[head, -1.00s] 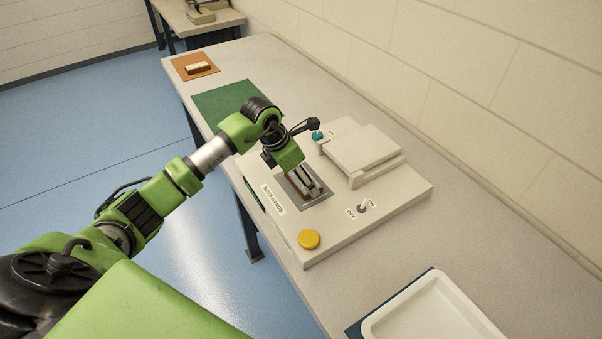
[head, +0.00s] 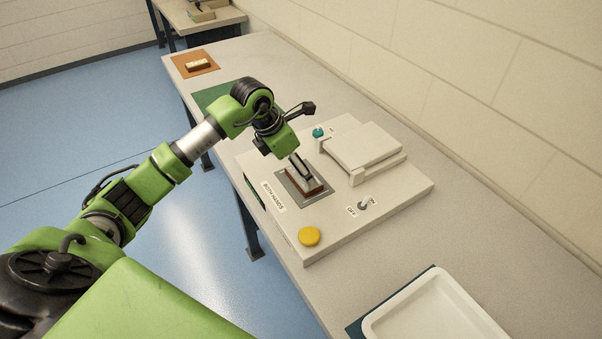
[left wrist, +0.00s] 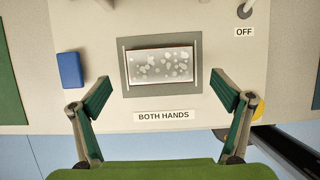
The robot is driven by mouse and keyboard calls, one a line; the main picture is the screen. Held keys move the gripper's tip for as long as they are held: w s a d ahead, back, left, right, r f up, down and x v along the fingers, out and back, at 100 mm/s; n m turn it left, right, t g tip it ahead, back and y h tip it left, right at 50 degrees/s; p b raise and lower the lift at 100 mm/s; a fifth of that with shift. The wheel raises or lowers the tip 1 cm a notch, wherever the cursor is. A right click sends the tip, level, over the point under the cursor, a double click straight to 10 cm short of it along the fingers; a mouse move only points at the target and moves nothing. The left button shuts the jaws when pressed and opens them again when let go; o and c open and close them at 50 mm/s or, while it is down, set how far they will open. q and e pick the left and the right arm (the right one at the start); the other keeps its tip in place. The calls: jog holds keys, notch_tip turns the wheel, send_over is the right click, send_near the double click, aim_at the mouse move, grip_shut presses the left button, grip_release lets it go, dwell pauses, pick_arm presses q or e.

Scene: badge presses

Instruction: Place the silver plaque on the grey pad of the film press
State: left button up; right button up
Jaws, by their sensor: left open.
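The silver plaque (left wrist: 160,65) lies flat on the grey pad (left wrist: 128,87) of the film press (head: 345,215), seen whole in the left wrist view. Its top is silver with pale blotches and sits within the pad's edges. In the head view the plaque (head: 307,187) shows a brown side and is partly covered by my fingers. My left gripper (head: 302,166) is above the plaque, open and empty. In the left wrist view my left gripper (left wrist: 161,77) has its fingers spread wide on either side, clear of the plaque. My right gripper is not in view.
The press has a raised white plate (head: 365,147), a yellow button (head: 309,237), a teal knob (head: 318,132) and a switch (head: 362,206). A blue block (left wrist: 70,70) lies left of the pad. A white tray (head: 375,321) stands at the front; an orange mat (head: 180,66) lies far back.

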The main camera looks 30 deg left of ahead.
pick_arm(q)
jog(key=b+v, duration=0.1)
jog(key=v, duration=0.7)
